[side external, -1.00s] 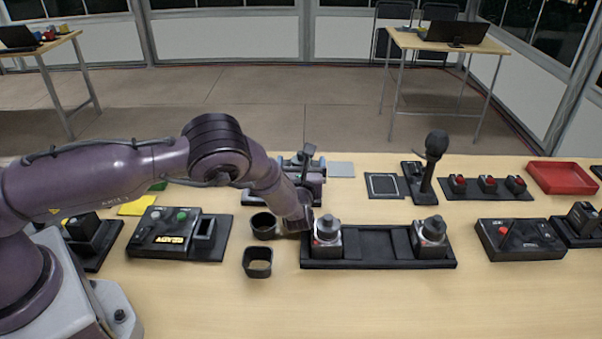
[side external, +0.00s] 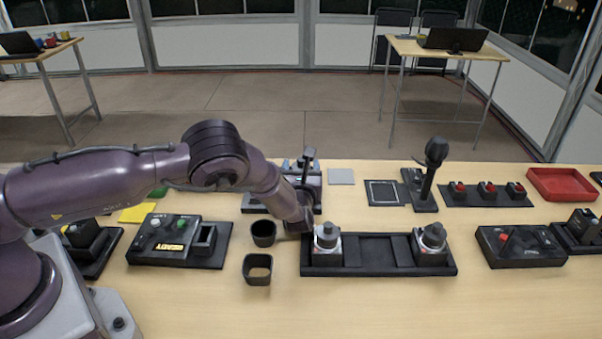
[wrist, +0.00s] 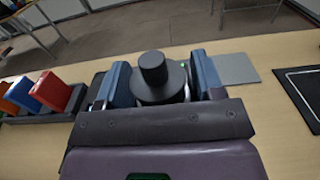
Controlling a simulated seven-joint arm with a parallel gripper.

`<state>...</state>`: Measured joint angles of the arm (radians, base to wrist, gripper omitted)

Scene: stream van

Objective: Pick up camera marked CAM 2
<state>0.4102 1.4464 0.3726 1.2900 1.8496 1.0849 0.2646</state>
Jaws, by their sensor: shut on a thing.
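My gripper (wrist: 161,72) has its blue fingers on either side of a dark piece (wrist: 153,70), a short cylinder on a round disc. I take it to be a camera, but no CAM 2 mark can be read on it. In the side external view my gripper (side external: 302,168) is partly hidden behind my arm, and whether the piece is clear of its support cannot be told. Two similar small devices with dark round tops, one on the left (side external: 327,245) and one on the right (side external: 432,243), stand in a black tray (side external: 378,270). Their marks are not readable.
Two dark cups (side external: 257,270) stand left of the tray. A button box (side external: 178,240), a microphone (side external: 434,165), a row of red buttons (side external: 487,190), a joystick box (side external: 520,243) and a red tray (side external: 563,184) surround it. A grey plate (side external: 341,176) lies behind. The front table is clear.

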